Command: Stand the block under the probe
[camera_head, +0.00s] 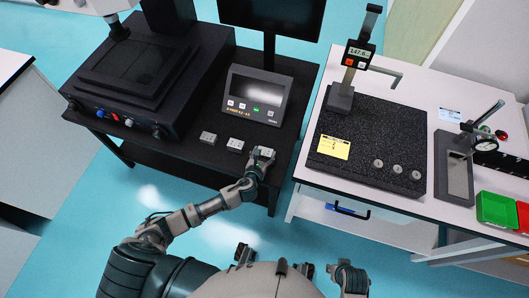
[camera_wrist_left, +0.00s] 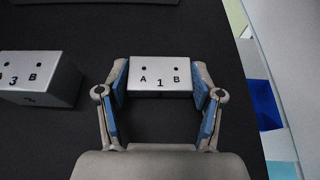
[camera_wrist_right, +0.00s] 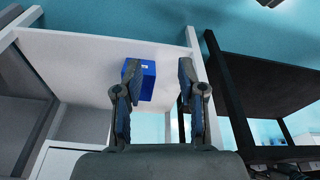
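My left gripper (camera_head: 262,156) is at the rightmost of three small grey blocks on the black table. In the left wrist view, this block (camera_wrist_left: 160,70) is marked A, B and 1. It sits between the blue finger pads, which look flush against both sides; whether it is lifted is hard to tell. A second block, marked 3 (camera_wrist_left: 35,75), lies left of it. The other two blocks (camera_head: 207,138) (camera_head: 235,145) rest in a row. A stand with a digital readout (camera_head: 357,56) rises from a dark speckled plate; its probe is not clear. My right gripper (camera_wrist_right: 157,85) is open and empty.
A monitor panel (camera_head: 256,95) and a large black instrument (camera_head: 150,75) stand behind the blocks. The speckled plate (camera_head: 370,135) carries a yellow note and several round discs. A dial-gauge stand (camera_head: 460,165) and green bin (camera_head: 497,210) are at right. A gap separates the tables.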

